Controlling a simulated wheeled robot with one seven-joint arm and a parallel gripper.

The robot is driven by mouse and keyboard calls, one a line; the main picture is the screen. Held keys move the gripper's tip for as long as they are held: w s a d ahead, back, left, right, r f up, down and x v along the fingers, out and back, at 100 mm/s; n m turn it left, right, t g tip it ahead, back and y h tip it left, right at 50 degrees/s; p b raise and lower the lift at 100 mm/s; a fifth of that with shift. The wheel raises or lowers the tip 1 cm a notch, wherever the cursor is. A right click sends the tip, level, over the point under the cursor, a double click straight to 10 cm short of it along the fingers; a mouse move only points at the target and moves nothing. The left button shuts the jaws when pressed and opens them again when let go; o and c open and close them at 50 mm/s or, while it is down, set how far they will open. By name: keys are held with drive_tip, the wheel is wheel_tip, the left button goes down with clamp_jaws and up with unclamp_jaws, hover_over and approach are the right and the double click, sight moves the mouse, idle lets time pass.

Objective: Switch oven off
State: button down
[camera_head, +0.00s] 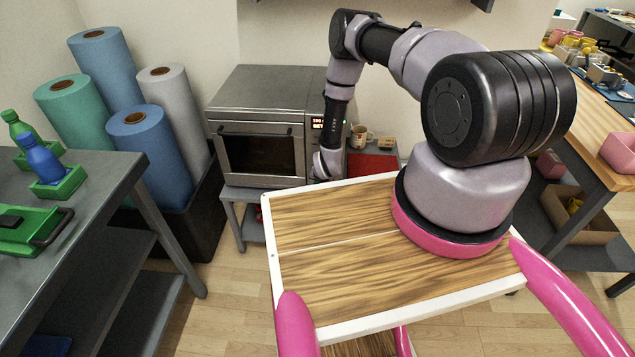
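The oven (258,155) is a grey metal box with a dark glass door, which is shut. It stands on a low grey table against the back wall. A small lit display (317,123) shows at the upper right of its front; its text is too small to read fully. My arm reaches down in front of the oven's right side. My gripper (322,165) is low by the right front of the oven, near the control panel. Its fingers are too small and hidden to tell whether they are open or touch anything. Any knob or button there is hidden behind my arm.
A mug (360,137) and a red mat (372,166) are right of the oven. Several rolls (148,145) stand in a dark bin at the left. A grey workbench (105,175) with green holders is at the near left. A wooden-topped bench (590,135) stands at the right.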

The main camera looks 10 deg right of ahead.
drive_tip(key=shift+s+f, duration=0.25)
drive_tip(key=shift+f, duration=0.1)
drive_tip(key=shift+r, duration=0.1)
drive_tip(key=shift+r, duration=0.7)
drive_tip(key=shift+a, duration=0.1)
